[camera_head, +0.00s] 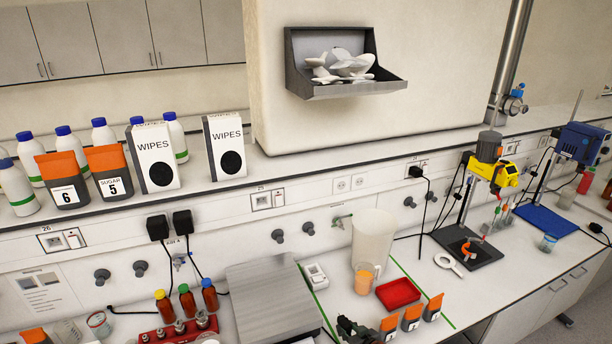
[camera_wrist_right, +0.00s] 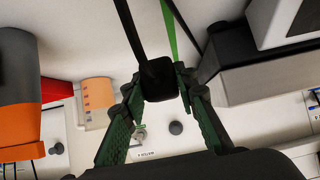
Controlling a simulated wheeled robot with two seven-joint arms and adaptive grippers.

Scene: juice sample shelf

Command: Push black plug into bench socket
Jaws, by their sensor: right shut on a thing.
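My right gripper (camera_head: 354,328) is at the bottom edge of the head view, low over the front of the bench. In the right wrist view it is shut on a black plug (camera_wrist_right: 157,78), held between the fingertips with a dark cable leading away. I cannot make the plug out in the head view. Two round white bench sockets, a left one (camera_head: 340,184) and a right one (camera_head: 357,183), sit empty in the back panel, well apart from the gripper. My left gripper is not in view.
A large beaker (camera_head: 373,238), an orange cup (camera_head: 364,281) and a red tray (camera_head: 398,293) stand between gripper and panel. Orange-topped bags (camera_head: 411,318) are close to the gripper's right. Grey knobs and a tap (camera_head: 341,220) jut out below the sockets. Other black plugs (camera_head: 157,228) occupy the panel.

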